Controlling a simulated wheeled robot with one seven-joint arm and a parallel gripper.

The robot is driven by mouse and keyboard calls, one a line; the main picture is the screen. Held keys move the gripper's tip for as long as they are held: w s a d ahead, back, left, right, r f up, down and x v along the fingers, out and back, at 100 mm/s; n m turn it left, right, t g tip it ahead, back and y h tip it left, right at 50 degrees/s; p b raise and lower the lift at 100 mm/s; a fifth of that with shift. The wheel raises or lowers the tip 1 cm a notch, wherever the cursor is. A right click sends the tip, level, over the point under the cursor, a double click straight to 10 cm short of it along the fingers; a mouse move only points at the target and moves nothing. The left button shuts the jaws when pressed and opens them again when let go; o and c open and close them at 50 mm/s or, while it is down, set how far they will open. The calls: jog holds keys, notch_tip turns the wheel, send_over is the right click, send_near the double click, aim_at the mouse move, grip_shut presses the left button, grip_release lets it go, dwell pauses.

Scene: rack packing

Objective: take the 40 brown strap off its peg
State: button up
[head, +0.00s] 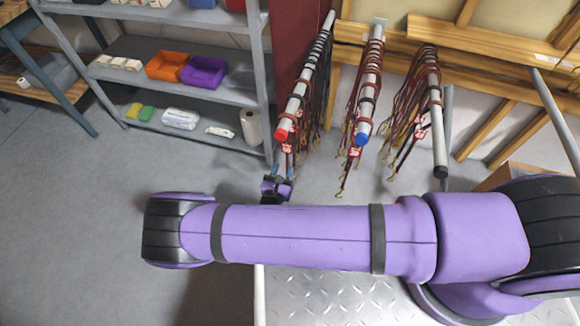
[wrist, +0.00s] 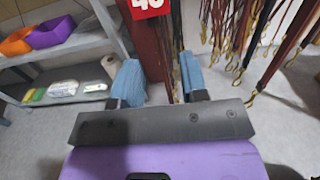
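My gripper (wrist: 160,78) shows in the wrist view with its two blue finger pads apart and nothing held between them. A red tag reading 40 (wrist: 152,8) hangs at the top of that view, above and beyond the fingertips. Thin brown straps (wrist: 168,45) show behind the gap between the fingers; whether any lies between the pads I cannot tell. In the head view my gripper (head: 276,187) is low in front of the left, red-tipped peg (head: 291,115). Brown and black straps hang from this peg, with a red tag (head: 287,148) just above my gripper.
A blue-tipped peg (head: 368,85) and a black-tipped peg (head: 437,120) to the right carry more brown straps with hooks. A grey shelf (head: 215,60) with orange and purple bins stands to the left, beside a dark red panel (head: 292,35). Floor at the left is clear.

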aim_at(287, 158)
jog(key=x, duration=0.8)
jog(key=shift+a+r, duration=0.1)
grip_shut()
